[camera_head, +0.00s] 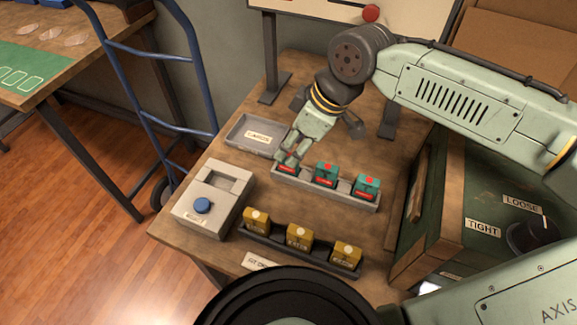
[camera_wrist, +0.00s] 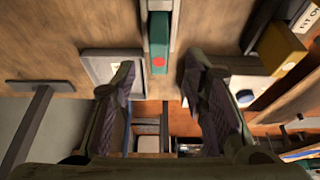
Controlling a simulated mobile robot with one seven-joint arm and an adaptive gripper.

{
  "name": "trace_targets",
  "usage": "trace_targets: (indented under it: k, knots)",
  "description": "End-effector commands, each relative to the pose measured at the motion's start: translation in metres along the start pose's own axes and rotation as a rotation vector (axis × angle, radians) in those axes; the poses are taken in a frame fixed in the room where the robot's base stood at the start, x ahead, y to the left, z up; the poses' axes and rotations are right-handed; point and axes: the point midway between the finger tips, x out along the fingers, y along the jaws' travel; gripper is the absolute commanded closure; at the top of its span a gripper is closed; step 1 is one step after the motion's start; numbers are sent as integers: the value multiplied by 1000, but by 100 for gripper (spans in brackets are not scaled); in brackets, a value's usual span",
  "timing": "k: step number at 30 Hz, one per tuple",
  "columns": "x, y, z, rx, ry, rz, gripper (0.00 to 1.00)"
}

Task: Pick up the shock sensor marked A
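A grey tray (camera_head: 334,200) holds a row of teal-and-red sensors: a left one (camera_head: 287,168), a middle one (camera_head: 326,173) and a right one (camera_head: 366,187). A front dark tray (camera_head: 285,250) holds yellow blocks (camera_head: 298,237) with small labels. I cannot read a letter A on any of them. My gripper (camera_head: 287,156) is over the left end of the grey tray, partly covering the left sensor. In the wrist view my gripper (camera_wrist: 160,75) is open, its fingers wide apart and empty. A teal block with a red dot (camera_wrist: 159,45) lies ahead, between the fingertip lines.
A shallow labelled grey tray (camera_head: 257,135) lies left of my gripper. A grey box with a blue button (camera_head: 202,205) stands at the table's left edge. A green case marked LOOSE and TIGHT (camera_head: 470,205) stands at the right. A blue hand truck (camera_head: 170,90) stands beyond the table.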

Motion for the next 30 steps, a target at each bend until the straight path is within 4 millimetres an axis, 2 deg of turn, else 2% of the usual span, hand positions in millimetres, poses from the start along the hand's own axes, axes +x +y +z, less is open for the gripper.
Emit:
trace_targets:
  k: [1,3,9,20,30]
  knots:
    - [13,0,5,-1,-6,2,60]
    - [23,0,7,0,-6,1,60]
    - [42,0,6,-1,-2,0,60]
    - [44,0,4,0,0,0,60]
    - [44,0,4,0,0,-1,82]
